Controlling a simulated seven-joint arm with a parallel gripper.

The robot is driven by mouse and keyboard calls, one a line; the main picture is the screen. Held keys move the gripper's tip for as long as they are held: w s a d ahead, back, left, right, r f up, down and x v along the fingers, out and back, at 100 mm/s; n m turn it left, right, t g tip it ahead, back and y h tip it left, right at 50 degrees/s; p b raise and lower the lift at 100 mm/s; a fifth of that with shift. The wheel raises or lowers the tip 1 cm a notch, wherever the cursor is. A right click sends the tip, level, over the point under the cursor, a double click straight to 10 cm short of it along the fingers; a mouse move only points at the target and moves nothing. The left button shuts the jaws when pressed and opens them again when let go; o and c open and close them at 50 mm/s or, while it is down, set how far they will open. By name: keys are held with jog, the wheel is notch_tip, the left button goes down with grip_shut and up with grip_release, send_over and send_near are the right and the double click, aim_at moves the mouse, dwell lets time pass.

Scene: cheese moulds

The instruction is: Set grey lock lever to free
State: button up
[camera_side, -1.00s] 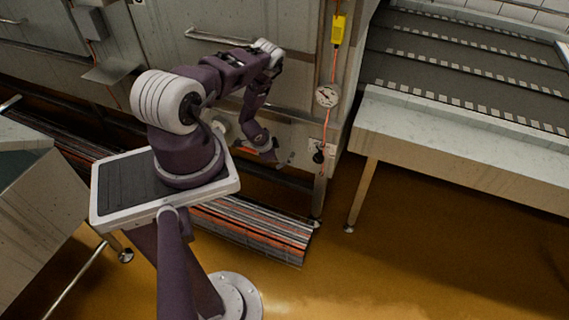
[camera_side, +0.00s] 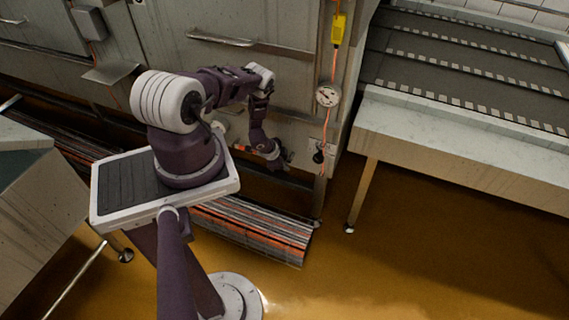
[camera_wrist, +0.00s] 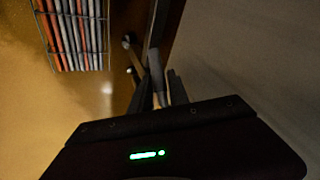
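My gripper (camera_side: 284,160) is low in front of the steel cabinet front in the side view, left of a black knob on a pale plate (camera_side: 318,155). In the wrist view the two dark fingers of my gripper (camera_wrist: 160,88) stand apart. A narrow grey bar (camera_wrist: 156,68) shows between them; it may be the grey lock lever. I cannot tell whether the fingers touch it. In the side view I cannot make out the lever; my arm and gripper cover part of the cabinet front there.
A steel conveyor table (camera_side: 450,140) stands to the right. The floor at right is clear.

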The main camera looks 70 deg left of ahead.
grip_shut()
dwell(1.2)
